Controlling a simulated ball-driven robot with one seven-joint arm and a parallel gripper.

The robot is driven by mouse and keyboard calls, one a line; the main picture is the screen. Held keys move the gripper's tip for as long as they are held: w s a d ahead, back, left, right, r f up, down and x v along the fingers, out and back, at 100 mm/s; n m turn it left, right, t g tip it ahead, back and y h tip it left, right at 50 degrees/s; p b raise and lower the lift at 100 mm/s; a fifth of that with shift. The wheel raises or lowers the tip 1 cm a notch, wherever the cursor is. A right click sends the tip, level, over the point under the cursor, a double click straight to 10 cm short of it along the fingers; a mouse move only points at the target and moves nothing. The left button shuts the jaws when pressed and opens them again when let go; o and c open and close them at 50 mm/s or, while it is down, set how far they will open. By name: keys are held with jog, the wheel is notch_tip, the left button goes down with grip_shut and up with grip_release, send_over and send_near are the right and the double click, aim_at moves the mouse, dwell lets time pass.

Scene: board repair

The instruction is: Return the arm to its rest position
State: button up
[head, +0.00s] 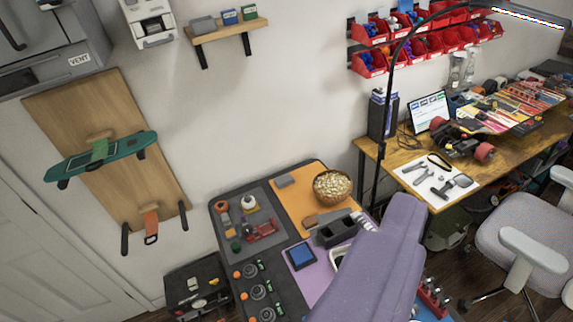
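A lavender link of my own arm (385,262) rises from the bottom edge, right of centre, and covers part of the dark table. My gripper is not in view, so I cannot see whether it is open or holds anything. No marker of a rest position shows.
A dark table (225,222) below holds a basket (332,186), a blue square (301,256) and several small parts. A wooden workbench (383,185) with a skateboard (460,137) and tools stands right. An office chair (515,225) is at right. A teal board (100,156) hangs left.

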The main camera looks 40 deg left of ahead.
jog(key=shift+r, duration=0.2)
notch_tip(320, 180, down, 4)
jog(key=b, duration=0.3)
jog(key=shift+r, duration=0.25)
dwell(0.5)
